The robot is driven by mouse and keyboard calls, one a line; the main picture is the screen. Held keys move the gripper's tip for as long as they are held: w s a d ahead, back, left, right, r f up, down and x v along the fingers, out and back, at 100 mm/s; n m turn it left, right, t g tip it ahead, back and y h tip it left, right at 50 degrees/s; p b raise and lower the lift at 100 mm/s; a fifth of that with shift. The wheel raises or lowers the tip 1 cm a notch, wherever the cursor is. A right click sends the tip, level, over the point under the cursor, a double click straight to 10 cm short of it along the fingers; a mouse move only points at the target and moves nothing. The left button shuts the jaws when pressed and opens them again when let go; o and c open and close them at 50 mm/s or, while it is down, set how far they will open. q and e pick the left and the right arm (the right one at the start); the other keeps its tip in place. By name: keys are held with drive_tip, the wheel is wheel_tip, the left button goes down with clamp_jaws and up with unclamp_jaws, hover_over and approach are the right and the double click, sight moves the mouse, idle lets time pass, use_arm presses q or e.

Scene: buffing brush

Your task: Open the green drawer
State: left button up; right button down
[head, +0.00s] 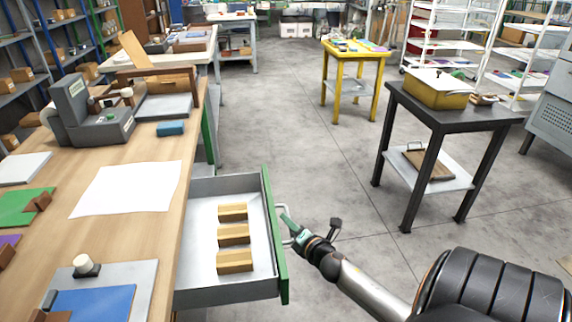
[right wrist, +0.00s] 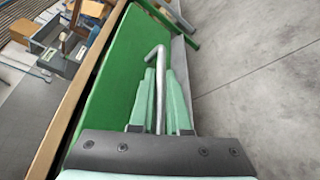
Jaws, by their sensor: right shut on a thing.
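The green drawer front (head: 273,235) stands out from the wooden workbench, and the grey drawer (head: 199,215) behind it is pulled well open. Several wooden blocks, one of them the middle block (head: 233,235), lie inside it. My right gripper (head: 287,222) is at the outer side of the green front, at its metal handle. In the right wrist view the mint fingers (right wrist: 160,95) are shut on the metal handle (right wrist: 160,62), beside the green front (right wrist: 115,85). My left gripper is not in view.
A black table (head: 450,112) stands at the right and a yellow table (head: 355,52) at the back. The floor (head: 310,130) between is clear.

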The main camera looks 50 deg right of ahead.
drive_tip(key=c, duration=0.9)
unclamp_jaws()
drive_tip(key=p+v, duration=0.1)
drive_tip(key=v, duration=1.1)
drive_tip(key=shift+s+r, duration=0.15)
drive_tip(key=shift+s, duration=0.1)
